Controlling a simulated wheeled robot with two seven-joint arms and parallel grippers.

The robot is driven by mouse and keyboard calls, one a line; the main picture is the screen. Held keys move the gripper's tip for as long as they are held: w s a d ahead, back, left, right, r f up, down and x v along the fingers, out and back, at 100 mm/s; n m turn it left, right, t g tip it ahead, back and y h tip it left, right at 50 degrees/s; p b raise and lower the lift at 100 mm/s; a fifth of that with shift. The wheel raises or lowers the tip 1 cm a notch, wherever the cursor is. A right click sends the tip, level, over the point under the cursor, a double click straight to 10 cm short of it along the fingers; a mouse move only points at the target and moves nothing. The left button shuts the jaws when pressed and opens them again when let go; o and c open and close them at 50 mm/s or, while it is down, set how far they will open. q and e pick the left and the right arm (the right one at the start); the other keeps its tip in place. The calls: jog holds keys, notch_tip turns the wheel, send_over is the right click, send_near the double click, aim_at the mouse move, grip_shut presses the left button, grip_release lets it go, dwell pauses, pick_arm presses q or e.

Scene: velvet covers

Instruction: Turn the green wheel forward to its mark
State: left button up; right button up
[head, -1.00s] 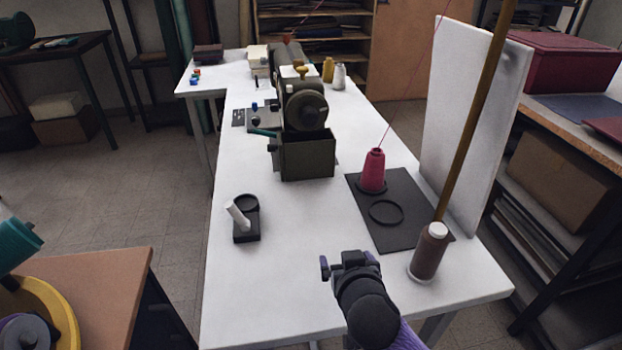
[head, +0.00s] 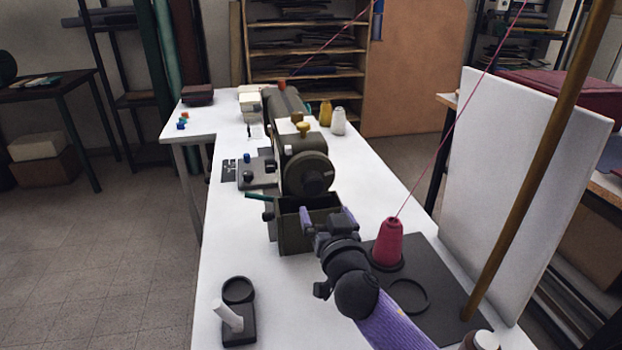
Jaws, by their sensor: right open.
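The wheel (head: 308,174) is a dark, olive-grey disc on the near end of the sewing machine (head: 287,135). Its face is towards me, and I cannot make out a mark on it. My right gripper (head: 327,217) is open, with its purple fingers spread left and right. It is just below the wheel in the picture, in front of the dark open box (head: 292,238), and nothing shows between the fingers. It covers part of the box; whether it touches the box I cannot tell. My left gripper is out of view.
A pink thread cone (head: 388,243) stands on a dark mat (head: 443,270) right of my right arm, its thread rising. A brown pole (head: 540,165) and a white panel (head: 500,170) stand further right. A black holder (head: 239,322) sits at the front left of the white table.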

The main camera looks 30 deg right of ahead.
aim_at(315, 187)
jog(key=b+x, duration=0.2)
jog(key=x, duration=0.6)
jog(key=shift+f, duration=0.1)
jog(key=shift+w+d+b, duration=0.1)
jog(key=shift+w+b, duration=0.2)
jog(key=shift+w, duration=0.2)
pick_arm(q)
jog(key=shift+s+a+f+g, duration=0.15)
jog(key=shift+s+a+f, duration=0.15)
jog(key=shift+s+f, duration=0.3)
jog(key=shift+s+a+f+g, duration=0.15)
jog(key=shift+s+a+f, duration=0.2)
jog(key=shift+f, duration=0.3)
pick_arm(e)
jog(key=c, duration=1.3)
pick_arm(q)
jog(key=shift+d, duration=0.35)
pick_arm(e)
jog(key=shift+o, duration=0.2)
jog(key=shift+n, duration=0.4)
